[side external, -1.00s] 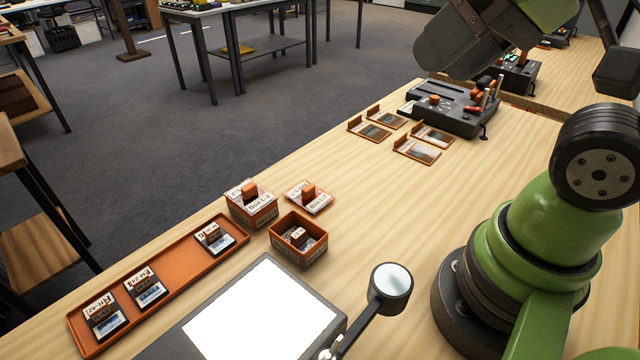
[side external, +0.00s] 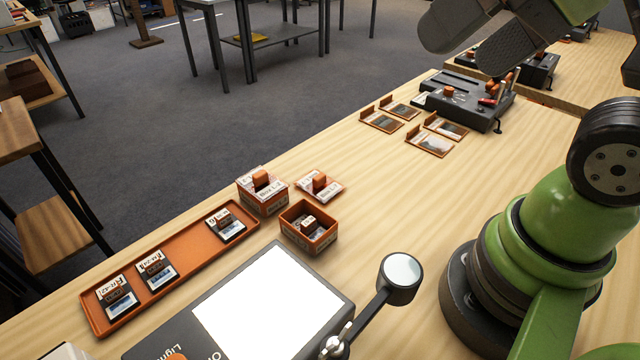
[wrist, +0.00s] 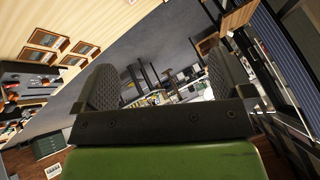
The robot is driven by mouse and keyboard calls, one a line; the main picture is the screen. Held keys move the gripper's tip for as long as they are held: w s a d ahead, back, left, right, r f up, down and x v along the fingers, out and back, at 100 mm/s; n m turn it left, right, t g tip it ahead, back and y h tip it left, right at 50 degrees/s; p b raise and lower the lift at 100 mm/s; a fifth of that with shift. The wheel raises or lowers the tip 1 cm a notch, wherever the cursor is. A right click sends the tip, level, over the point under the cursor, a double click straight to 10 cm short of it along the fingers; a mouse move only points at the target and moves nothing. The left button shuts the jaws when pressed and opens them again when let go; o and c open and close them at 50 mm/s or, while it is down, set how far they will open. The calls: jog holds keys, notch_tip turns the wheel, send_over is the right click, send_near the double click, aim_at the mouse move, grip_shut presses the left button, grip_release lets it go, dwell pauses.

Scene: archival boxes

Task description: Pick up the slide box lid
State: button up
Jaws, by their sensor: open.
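An orange slide box lid (side external: 332,192) with a white label and an upright knob lies flat on the wooden table. Just in front of it is an open orange slide box (side external: 322,240) with slides inside. To its left, a similar box (side external: 265,204) has a labelled, knobbed lid on top. My gripper (side external: 480,38) is high at the top right, far from the lid and boxes. Its two grey fingers are apart and empty. In the wrist view, my open gripper (wrist: 163,88) points out over the room, and the boxes are not seen there.
A long orange tray (side external: 190,250) with several slides lies left of the boxes. A lit light panel (side external: 270,305) and a round magnifier (side external: 400,275) are in front. Framed slides (side external: 430,144) and a dark device (side external: 470,100) stand farther back. The middle of the table is clear.

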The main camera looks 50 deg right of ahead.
jog(key=n+g+h, duration=0.2)
jog(key=n+g, duration=0.2)
jog(key=g, duration=0.3)
send_over(319, 176)
jog(key=f, duration=2.5)
jog(key=shift+s+a, duration=0.2)
jog(key=shift+a, duration=0.05)
jog(key=f, duration=0.6)
jog(key=shift+w+d, duration=0.2)
jog(key=shift+d, duration=0.05)
jog(key=c, duration=1)
